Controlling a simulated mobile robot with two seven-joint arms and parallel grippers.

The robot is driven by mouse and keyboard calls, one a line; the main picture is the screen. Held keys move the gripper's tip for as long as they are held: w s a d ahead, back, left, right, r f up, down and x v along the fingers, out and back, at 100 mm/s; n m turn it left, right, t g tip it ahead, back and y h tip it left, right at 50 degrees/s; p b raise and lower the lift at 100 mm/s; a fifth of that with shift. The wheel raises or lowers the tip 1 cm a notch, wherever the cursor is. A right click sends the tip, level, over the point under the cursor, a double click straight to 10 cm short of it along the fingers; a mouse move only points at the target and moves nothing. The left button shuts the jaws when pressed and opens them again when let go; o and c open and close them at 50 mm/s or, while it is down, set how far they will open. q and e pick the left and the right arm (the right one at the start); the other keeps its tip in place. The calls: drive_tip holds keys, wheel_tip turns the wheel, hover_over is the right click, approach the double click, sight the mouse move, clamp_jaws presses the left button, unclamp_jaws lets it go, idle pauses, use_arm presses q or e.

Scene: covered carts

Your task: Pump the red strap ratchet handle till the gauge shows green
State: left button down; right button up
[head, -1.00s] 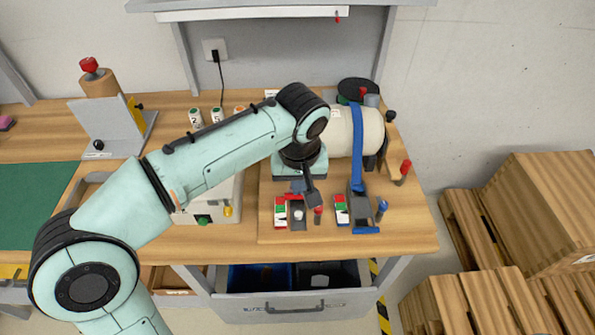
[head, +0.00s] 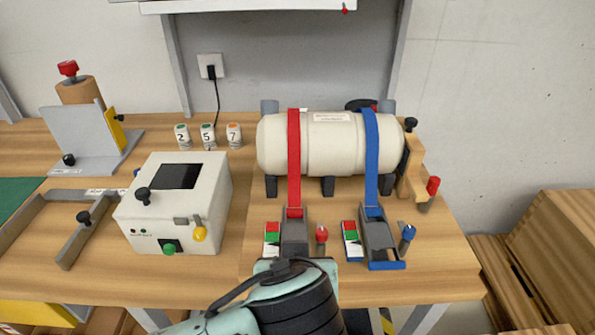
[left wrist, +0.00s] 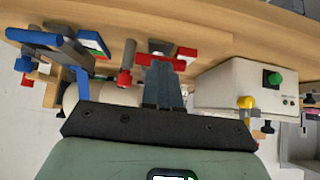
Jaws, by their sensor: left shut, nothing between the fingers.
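The red strap (head: 294,155) runs down over a cream cylinder (head: 335,143) to its ratchet (head: 294,233) at the bench front. A red-knobbed lever (head: 321,236) stands right of this ratchet. The red strap's gauge (head: 271,239), left of it, has red above green; I cannot read its pointer surely. My left arm comes up from the bottom edge in the head view and covers the ratchet's near end. In the left wrist view my left gripper (left wrist: 165,88) is shut and empty, in front of the red ratchet (left wrist: 165,52); contact is unclear. My right gripper is not in view.
A blue strap (head: 371,155) with its own ratchet (head: 380,240), gauge (head: 351,240) and blue-knobbed lever (head: 408,237) stands close on the right. A white control box (head: 180,205) stands on the left. Wooden crates (head: 545,250) stand at the right.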

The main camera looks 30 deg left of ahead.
use_arm(q)
drive_tip(key=shift+s+d+f+b, duration=0.1)
drive_tip(key=shift+f+b, duration=0.2)
drive_tip(key=shift+f, duration=0.15)
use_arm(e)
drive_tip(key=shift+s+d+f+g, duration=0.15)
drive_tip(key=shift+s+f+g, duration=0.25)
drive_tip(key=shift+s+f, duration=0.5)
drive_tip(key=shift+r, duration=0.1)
